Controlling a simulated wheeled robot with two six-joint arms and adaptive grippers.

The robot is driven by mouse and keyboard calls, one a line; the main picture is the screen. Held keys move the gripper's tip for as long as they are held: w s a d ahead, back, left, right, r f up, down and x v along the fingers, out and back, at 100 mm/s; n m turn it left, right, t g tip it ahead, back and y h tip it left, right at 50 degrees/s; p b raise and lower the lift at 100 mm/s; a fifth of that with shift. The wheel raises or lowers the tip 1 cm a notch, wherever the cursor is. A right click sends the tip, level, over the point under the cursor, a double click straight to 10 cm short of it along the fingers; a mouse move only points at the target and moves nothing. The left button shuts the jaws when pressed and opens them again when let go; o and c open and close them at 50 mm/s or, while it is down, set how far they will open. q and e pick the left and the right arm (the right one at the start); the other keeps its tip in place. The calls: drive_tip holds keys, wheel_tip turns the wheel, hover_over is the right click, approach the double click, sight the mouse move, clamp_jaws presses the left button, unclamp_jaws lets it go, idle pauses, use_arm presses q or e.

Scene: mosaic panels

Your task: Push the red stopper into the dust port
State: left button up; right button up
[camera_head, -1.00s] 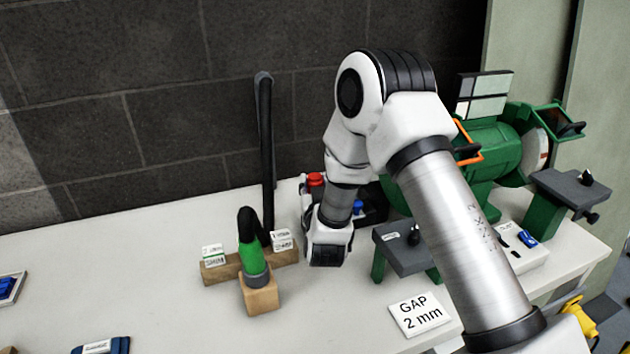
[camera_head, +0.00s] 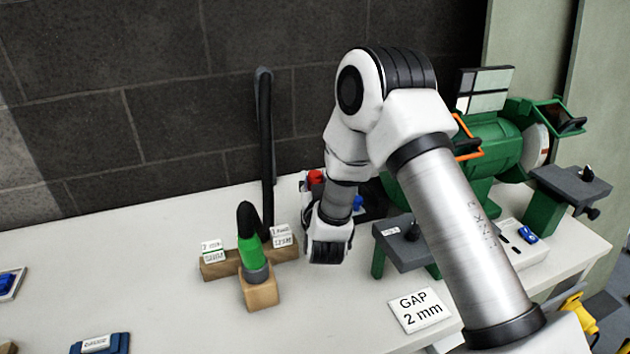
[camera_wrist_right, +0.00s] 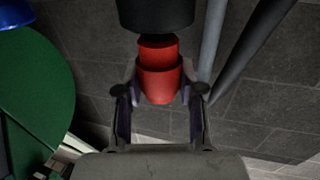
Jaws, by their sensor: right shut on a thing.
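In the right wrist view, my right gripper (camera_wrist_right: 160,90) is shut on the red stopper (camera_wrist_right: 160,82). The stopper has a wide lower part and a narrower upper end that points up at a black cylinder (camera_wrist_right: 155,12), which looks like the dust port. The two line up closely, and I cannot tell whether the stopper's end touches or enters the cylinder. In the head view, my right arm reaches to the back of the bench and its fingers are hidden. A small red patch (camera_head: 315,177) shows behind the wrist; I cannot tell if it is the stopper. My left gripper is not in view.
A green bench grinder (camera_head: 493,142) stands right of my arm, with grey rests (camera_head: 405,246) in front. A black upright hose (camera_head: 264,150) and a green-handled tool (camera_head: 250,250) on a wooden block stand to the left. A "GAP 2 mm" card (camera_head: 419,309) lies in front.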

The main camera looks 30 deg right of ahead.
drive_tip(key=shift+f+b, duration=1.15)
drive_tip(key=shift+f, duration=0.4)
drive_tip(key=o, duration=1.1)
drive_tip(key=v, duration=1.2)
drive_tip(key=shift+f, duration=0.1)
